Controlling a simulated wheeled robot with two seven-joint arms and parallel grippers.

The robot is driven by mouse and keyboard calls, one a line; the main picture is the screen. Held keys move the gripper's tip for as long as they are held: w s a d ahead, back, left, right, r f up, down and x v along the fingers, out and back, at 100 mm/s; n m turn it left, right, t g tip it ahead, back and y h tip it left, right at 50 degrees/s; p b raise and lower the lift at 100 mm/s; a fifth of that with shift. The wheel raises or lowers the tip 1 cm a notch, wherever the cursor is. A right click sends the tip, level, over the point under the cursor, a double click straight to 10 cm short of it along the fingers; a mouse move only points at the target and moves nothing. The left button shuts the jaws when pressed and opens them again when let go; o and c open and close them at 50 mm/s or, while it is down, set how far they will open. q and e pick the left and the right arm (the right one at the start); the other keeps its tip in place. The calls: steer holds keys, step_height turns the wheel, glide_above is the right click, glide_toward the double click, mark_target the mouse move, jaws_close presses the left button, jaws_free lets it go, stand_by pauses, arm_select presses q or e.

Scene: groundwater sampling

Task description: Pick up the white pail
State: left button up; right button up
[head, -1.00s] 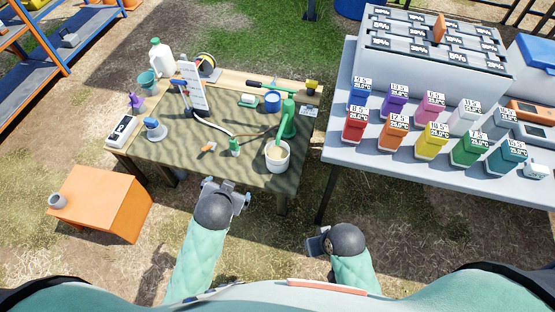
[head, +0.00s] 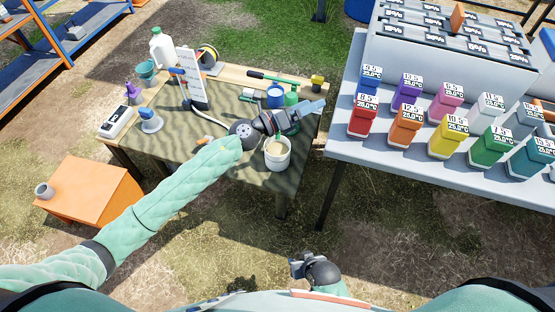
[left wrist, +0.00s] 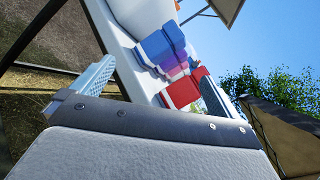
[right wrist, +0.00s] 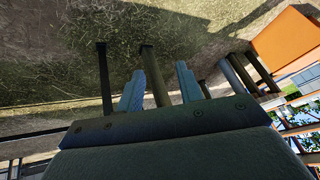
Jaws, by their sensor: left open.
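The white pail (head: 277,155) stands upright at the front right of the green-covered table, with pale contents showing in its mouth. My left gripper (head: 300,117) is above the table, just behind and to the right of the pail in the head view. Its jaws are spread and empty in the left wrist view (left wrist: 148,92), and the pail does not show there. My right gripper (head: 302,265) is low in front of the table, away from the pail. Its fingers are apart with nothing held in the right wrist view (right wrist: 162,80).
A green object (head: 291,99) and a blue cup (head: 275,92) are close to my left gripper. A grey table (head: 350,150) with several coloured blocks stands to the right. An orange box (head: 90,200) is at the left. Bare ground lies in front.

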arm_select(q)
step_height(320, 180, down, 10)
steer(key=w+a+m+g+y+b, duration=0.25)
steer(key=m+g+y, duration=0.2)
steer(key=m, duration=0.35)
steer(key=m+g+y+b, duration=0.1)
steer(key=m+g+y, duration=0.2)
steer(key=m+y, duration=0.3)
glide_toward(275, 146)
steer(key=shift+n+y, duration=0.4)
steer(key=shift+y, duration=0.05)
steer(key=s+d+r, duration=0.2)
steer(key=s+r, duration=0.1)
steer(key=shift+s+d+r, duration=0.15)
steer(key=shift+s+r, duration=0.1)
steer(key=x, duration=0.6)
steer(key=shift+s+d+f, duration=0.25)
steer(key=shift+s+f, duration=0.05)
arm_select(e)
step_height(275, 146, down, 10)
steer(key=a+t, duration=0.2)
steer(key=shift+s+y, duration=0.2)
steer(key=shift+y, duration=0.1)
arm_select(q)
steer(key=shift+c, duration=0.4)
